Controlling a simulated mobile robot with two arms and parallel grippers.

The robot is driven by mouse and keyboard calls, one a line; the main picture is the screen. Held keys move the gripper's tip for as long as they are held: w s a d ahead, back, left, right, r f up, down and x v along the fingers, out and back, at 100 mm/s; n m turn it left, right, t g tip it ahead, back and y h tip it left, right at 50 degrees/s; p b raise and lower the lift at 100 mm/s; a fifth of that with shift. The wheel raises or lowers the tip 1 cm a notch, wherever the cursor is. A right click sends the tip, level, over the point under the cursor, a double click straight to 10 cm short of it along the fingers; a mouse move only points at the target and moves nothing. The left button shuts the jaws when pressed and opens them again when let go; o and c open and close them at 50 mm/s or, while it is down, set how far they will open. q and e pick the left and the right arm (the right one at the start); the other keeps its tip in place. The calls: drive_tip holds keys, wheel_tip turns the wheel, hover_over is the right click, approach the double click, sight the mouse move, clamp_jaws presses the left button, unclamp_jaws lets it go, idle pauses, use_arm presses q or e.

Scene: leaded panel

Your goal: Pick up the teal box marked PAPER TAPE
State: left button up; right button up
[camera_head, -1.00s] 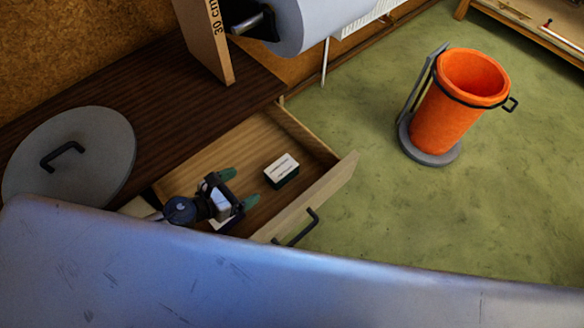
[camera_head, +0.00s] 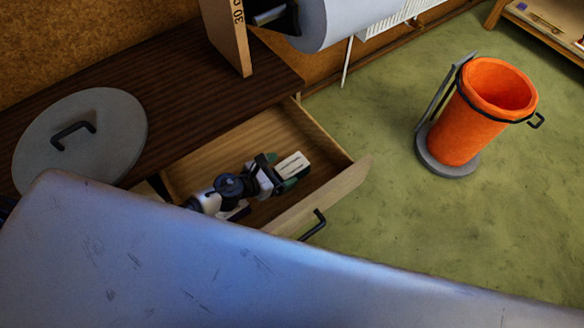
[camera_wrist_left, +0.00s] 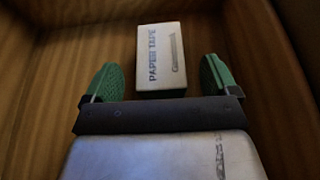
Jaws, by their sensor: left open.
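The box marked PAPER TAPE (camera_wrist_left: 161,57) lies on the floor of the open drawer. Its pale label face is up, and in the head view the box (camera_head: 293,165) shows just beyond my left gripper. My left gripper (camera_head: 280,172) is inside the drawer, low over its floor. In the left wrist view its two green fingers (camera_wrist_left: 159,78) are open, one to each side of the box's near end. The box is between and ahead of the fingers, with a gap on both sides. My right gripper is not in view.
The wooden drawer (camera_head: 340,190) is pulled out, with walls around the box and a black handle (camera_head: 313,226) on its front. A grey round lid (camera_head: 105,120) lies on the dark bench top. An orange bin (camera_head: 465,125) stands on the green floor.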

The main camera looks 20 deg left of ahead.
sight(292, 170)
use_arm(q)
drive_tip(key=x, duration=0.2)
drive_tip(key=shift+w+d+f, duration=0.2)
drive_tip(key=shift+r, duration=0.1)
drive_tip(key=c, duration=1.1)
